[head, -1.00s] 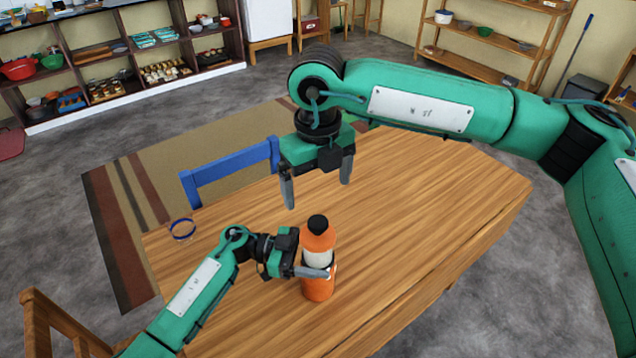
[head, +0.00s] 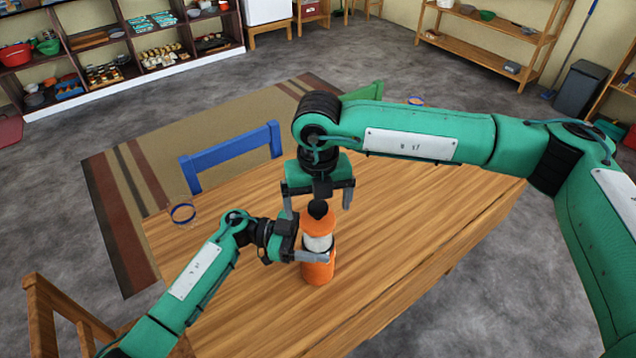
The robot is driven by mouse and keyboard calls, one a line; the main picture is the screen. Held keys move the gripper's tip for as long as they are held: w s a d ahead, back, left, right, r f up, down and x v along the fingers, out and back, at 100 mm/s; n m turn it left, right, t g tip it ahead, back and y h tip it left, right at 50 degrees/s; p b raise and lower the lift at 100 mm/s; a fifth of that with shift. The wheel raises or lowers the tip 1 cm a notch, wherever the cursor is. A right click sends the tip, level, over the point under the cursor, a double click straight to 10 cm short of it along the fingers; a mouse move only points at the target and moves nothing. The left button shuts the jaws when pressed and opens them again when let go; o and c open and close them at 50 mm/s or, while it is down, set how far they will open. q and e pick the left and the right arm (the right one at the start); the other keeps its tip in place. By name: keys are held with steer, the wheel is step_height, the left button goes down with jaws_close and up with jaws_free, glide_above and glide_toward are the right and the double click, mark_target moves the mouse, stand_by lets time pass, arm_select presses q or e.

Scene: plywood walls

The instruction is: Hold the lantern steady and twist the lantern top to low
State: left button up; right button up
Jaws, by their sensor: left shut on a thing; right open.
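The lantern (head: 318,270) is orange with a pale middle band and stands upright on the wooden table. Its orange top with a black knob (head: 319,209) points up. My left gripper (head: 314,256) is shut on the lantern at its middle, reaching in from the left. My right gripper (head: 318,208) is open and points down over the lantern top, one finger on each side of the black knob in the picture. I cannot tell whether its fingers touch the top.
The wooden table (head: 420,220) has wide free room to the right of the lantern. A blue-rimmed ring-like thing (head: 182,213) lies near the table's left edge. A blue chair (head: 232,158) stands at the far side, and a wooden chair (head: 60,315) at the lower left.

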mark_target(318, 226)
steer(key=shift+f, duration=1.4)
steer(key=shift+c, duration=0.2)
steer(key=c, duration=1.1)
steer(key=shift+n, duration=1.4)
steer(key=shift+f, duration=0.1)
steer(key=shift+o, duration=0.2)
steer(key=shift+s+n, duration=0.1)
steer(key=shift+n, duration=1.3)
steer(key=shift+n, duration=1.4)
